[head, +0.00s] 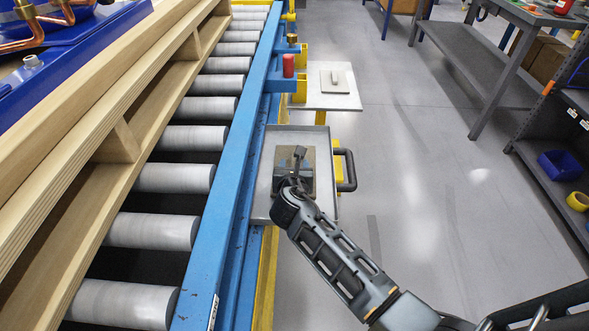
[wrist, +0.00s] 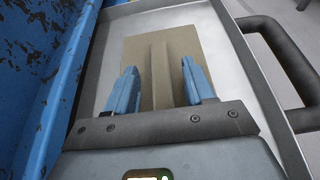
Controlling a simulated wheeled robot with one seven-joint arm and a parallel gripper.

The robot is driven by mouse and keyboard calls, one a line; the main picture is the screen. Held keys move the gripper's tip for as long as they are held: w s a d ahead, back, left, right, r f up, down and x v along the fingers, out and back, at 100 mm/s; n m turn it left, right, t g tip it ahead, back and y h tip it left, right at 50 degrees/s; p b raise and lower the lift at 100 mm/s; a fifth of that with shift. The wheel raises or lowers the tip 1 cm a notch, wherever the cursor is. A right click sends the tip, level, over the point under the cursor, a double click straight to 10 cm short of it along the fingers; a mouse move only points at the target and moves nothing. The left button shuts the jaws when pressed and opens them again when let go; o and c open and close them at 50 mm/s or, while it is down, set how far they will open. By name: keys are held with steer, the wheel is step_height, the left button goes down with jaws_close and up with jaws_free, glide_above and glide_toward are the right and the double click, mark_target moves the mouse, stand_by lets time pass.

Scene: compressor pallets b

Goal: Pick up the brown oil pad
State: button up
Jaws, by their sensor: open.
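The brown oil pad (wrist: 190,42) is a flat brown rectangle with a raised rib along its middle, lying in a grey metal tray (wrist: 225,60). In the head view the pad (head: 310,157) shows only in part, as my arm and gripper cover much of it. My gripper (wrist: 158,72) is open over the pad, with one blue finger on each side of the rib. I see a gap between each finger and the rib. In the head view my gripper (head: 297,168) is above the tray (head: 259,190); its height over the pad is hard to tell.
The tray has a black handle (head: 349,170) on its right. A blue conveyor rail (head: 222,180) runs close along the left, with rollers and a wooden pallet (head: 120,145) beyond. A red cylinder (head: 288,66) and a pale plate (head: 345,100) stand farther back.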

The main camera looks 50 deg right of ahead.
steer(key=shift+c, duration=0.4)
jaws_close()
steer(key=shift+r, duration=0.1)
